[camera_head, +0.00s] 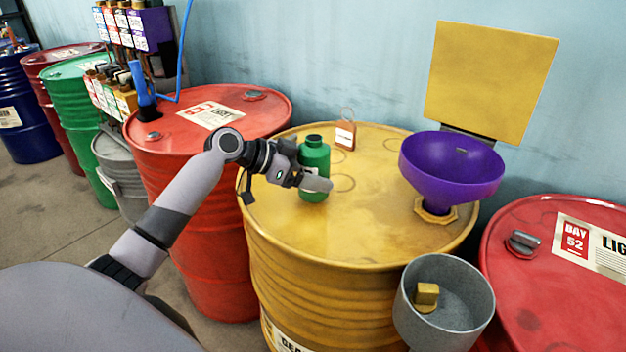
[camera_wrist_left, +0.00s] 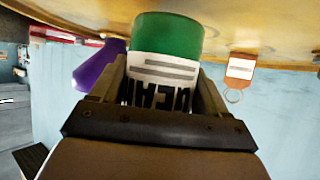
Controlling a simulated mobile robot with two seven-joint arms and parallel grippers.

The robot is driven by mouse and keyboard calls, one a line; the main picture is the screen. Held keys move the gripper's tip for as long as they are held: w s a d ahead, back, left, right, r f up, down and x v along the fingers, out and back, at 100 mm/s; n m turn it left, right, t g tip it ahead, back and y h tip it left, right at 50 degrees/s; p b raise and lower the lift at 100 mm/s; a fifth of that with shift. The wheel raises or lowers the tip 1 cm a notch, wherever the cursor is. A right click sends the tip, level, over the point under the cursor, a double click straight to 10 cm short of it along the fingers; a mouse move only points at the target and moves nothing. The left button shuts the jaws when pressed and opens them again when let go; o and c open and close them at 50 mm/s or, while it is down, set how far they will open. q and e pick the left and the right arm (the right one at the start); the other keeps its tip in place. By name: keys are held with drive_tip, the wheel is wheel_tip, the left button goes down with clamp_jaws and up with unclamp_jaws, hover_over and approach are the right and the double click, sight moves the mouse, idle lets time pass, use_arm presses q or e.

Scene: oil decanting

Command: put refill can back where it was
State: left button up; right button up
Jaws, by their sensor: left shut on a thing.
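The refill can is a green bottle (camera_head: 315,157) with a dark neck, upright at the left part of the yellow drum's top (camera_head: 385,225). My left gripper (camera_head: 318,183) is at the can, shut on it. In the left wrist view the green can (camera_wrist_left: 168,38), with a white label, sits between the two fingers (camera_wrist_left: 165,95). The can's base looks to be on or just above the drum top; I cannot tell which. My right gripper is not in view.
A purple funnel (camera_head: 452,170) stands at the drum's right. An orange tag (camera_head: 345,135) lies behind the can. A grey bucket (camera_head: 443,305) hangs at the drum's front right. Red drums (camera_head: 215,115) flank the yellow one. The middle of the yellow top is clear.

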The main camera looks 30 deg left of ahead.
use_arm(q)
drive_tip(key=shift+f, duration=1)
drive_tip(key=shift+f, duration=0.15)
drive_tip(key=o, duration=1.3)
drive_tip(key=b+v, duration=0.1)
drive_tip(key=v, duration=1.1)
